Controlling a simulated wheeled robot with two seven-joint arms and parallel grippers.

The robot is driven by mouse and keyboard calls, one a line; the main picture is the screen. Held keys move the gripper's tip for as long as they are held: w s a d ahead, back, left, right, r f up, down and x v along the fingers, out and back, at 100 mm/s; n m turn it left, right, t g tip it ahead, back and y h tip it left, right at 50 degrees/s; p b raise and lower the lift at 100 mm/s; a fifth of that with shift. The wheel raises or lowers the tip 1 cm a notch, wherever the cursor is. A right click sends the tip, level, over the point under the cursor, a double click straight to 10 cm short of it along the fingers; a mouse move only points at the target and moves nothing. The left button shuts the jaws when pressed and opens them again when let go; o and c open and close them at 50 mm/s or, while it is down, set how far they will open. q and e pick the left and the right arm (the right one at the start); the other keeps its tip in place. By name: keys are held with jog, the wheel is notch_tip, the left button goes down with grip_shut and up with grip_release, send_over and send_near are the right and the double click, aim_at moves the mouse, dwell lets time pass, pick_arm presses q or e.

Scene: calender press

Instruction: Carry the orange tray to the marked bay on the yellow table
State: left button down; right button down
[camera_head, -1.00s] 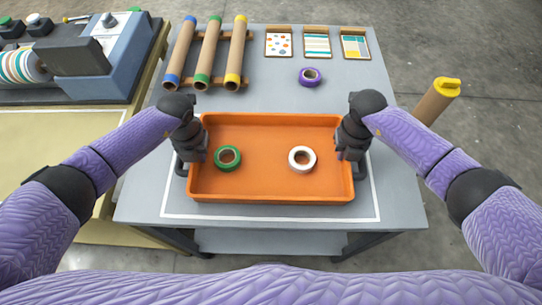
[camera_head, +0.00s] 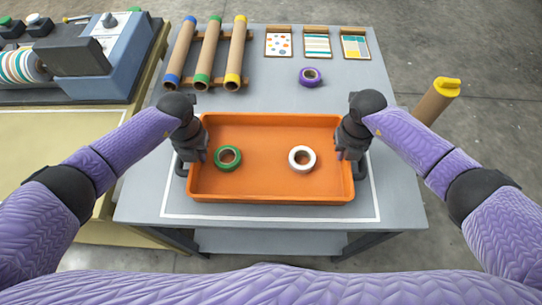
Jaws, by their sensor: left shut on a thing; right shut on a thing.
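The orange tray (camera_head: 265,185) is on or just above the grey table, over a white-outlined rectangle; I cannot tell whether it touches the tabletop. A green tape roll (camera_head: 228,158) and a white tape roll (camera_head: 302,158) lie in it. My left gripper (camera_head: 187,165) is shut on the tray's left end. My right gripper (camera_head: 358,165) is shut on its right end. The jaws are largely hidden behind the black wrists. A yellow table (camera_head: 60,140) stands at the left, with its front part bare.
A machine (camera_head: 85,58) with a patterned roll stands on the yellow table's back part. Cardboard tubes (camera_head: 208,55) lie on a rack behind the tray. A purple tape roll (camera_head: 311,77) and pattern cards (camera_head: 317,43) lie at the back. An upright tube (camera_head: 436,100) stands right.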

dwell(0.3)
